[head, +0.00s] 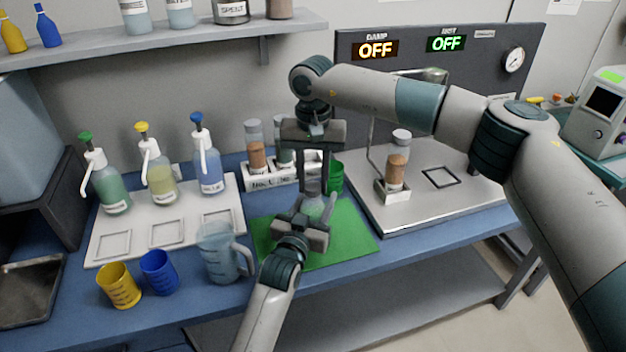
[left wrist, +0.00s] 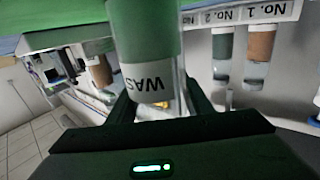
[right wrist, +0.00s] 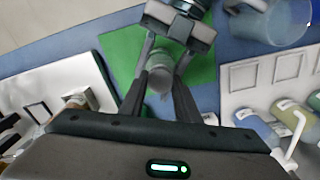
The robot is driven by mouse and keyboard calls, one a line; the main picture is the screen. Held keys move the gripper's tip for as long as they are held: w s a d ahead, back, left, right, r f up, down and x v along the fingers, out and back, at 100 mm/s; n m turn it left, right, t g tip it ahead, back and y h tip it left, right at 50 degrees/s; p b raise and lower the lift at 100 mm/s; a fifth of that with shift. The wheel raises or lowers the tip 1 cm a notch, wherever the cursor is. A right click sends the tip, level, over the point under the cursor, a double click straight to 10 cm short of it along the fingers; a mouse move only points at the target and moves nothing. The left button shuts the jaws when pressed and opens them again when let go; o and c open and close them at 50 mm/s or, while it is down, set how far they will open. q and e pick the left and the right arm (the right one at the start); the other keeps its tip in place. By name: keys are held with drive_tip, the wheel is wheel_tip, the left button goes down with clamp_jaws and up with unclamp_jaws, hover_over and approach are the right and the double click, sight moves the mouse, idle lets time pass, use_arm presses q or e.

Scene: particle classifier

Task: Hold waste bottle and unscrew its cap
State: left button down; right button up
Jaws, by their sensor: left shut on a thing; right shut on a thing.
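The waste bottle (head: 314,206) stands over the green mat, clear with green in it. In the left wrist view its label reading "WAS" shows on the bottle (left wrist: 148,80), upside down in the picture. My left gripper (head: 312,212) is shut on the bottle's body from the front. My right gripper (head: 313,180) points straight down from above and is shut at the bottle's top, on the greyish cap (right wrist: 160,62). The fingers partly hide the cap, so I cannot tell how far it is turned.
The green mat (head: 350,248) lies beneath, with a green cup (head: 336,178) just behind. A numbered vial rack (head: 262,182) stands behind left. A clear jug (head: 220,262), blue cup (head: 158,272) and yellow cup (head: 118,286) stand left. A metal plate (head: 440,208) lies right.

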sight(313, 186)
drive_tip(key=shift+r, duration=0.25)
drive_tip(key=shift+r, duration=0.75)
drive_tip(key=shift+r, duration=0.15)
drive_tip(key=shift+r, duration=2)
use_arm(q)
drive_tip(key=c, duration=0.8)
unclamp_jaws()
